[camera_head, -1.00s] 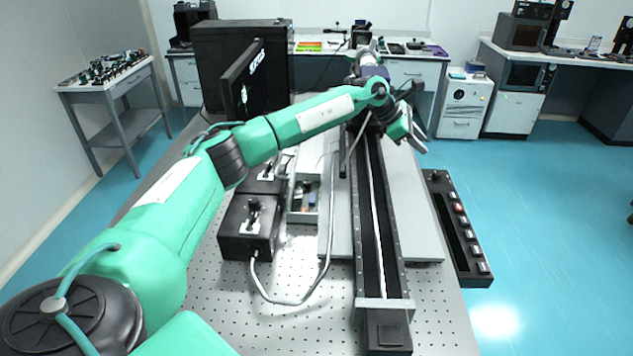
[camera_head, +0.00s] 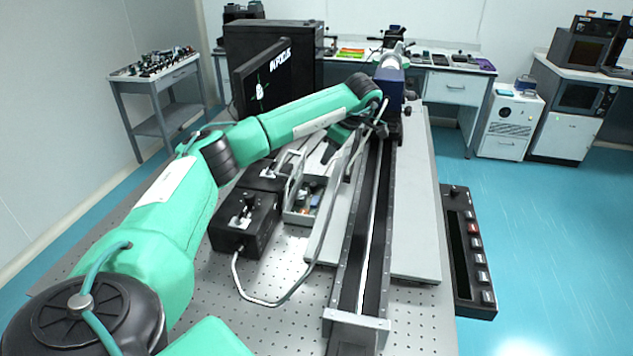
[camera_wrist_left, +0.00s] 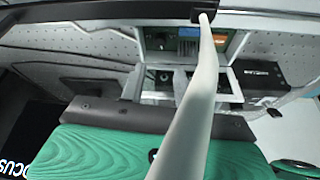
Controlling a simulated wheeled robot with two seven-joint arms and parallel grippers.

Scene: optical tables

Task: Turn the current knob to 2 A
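I cannot pick out the current knob or any ampere marking. Two black boxes stand on the perforated table, left of the long rail: a near box (camera_head: 242,226) with a dark knob-like part (camera_head: 247,203) on a light plate, and a far box (camera_head: 266,178). An open grey case (camera_head: 296,217) with small parts inside stands beside them and also shows in the left wrist view (camera_wrist_left: 188,84). My left gripper (camera_head: 329,154) hangs down behind the case; its fingertips are unclear, partly hidden by a handle and a tube. My right gripper is out of view.
A long dark rail (camera_head: 369,235) runs down the table to the right. A monitor (camera_head: 262,82) stands behind my left arm. A black button panel (camera_head: 468,250) lies at the right. A pale tube (camera_head: 262,301) loops over the near table; it or a similar one crosses the wrist view.

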